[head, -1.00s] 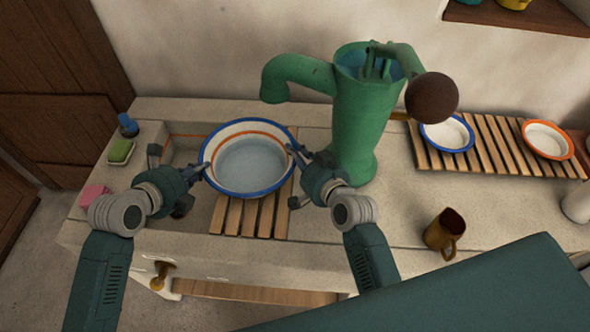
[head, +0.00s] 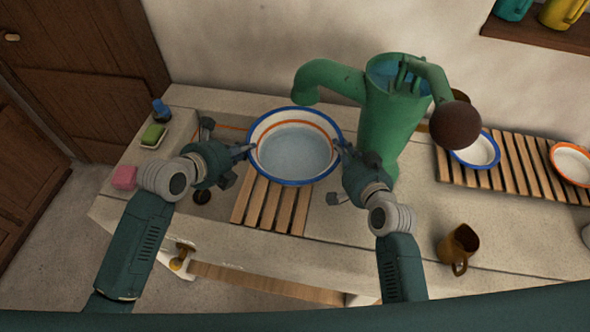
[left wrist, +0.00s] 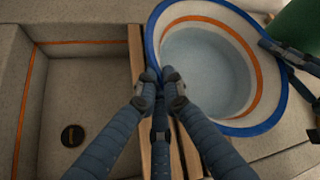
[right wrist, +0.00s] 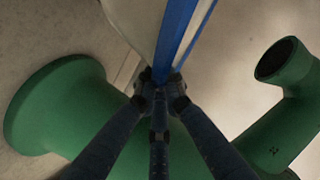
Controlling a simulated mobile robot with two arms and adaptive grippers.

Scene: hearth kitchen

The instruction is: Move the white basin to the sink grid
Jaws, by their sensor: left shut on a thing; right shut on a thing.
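The white basin (head: 293,150) has a blue rim and an orange band inside. It sits over the back end of the slatted wooden sink grid (head: 270,207), reaching past the grid's right side. I cannot tell whether it touches the grid. My left gripper (head: 252,149) is shut on its left rim; the left wrist view shows the fingers (left wrist: 160,78) at the blue rim (left wrist: 150,50). My right gripper (head: 338,149) is shut on its right rim, also seen in the right wrist view (right wrist: 160,78). The grid's back part is hidden.
The green pump (head: 392,120) stands close to the basin's right, its spout (head: 307,88) behind the basin. The open sink (head: 212,190) lies left. A brown mug (head: 458,246) and a slatted rack (head: 515,165) with bowls are right. Green soap (head: 153,135) is far left.

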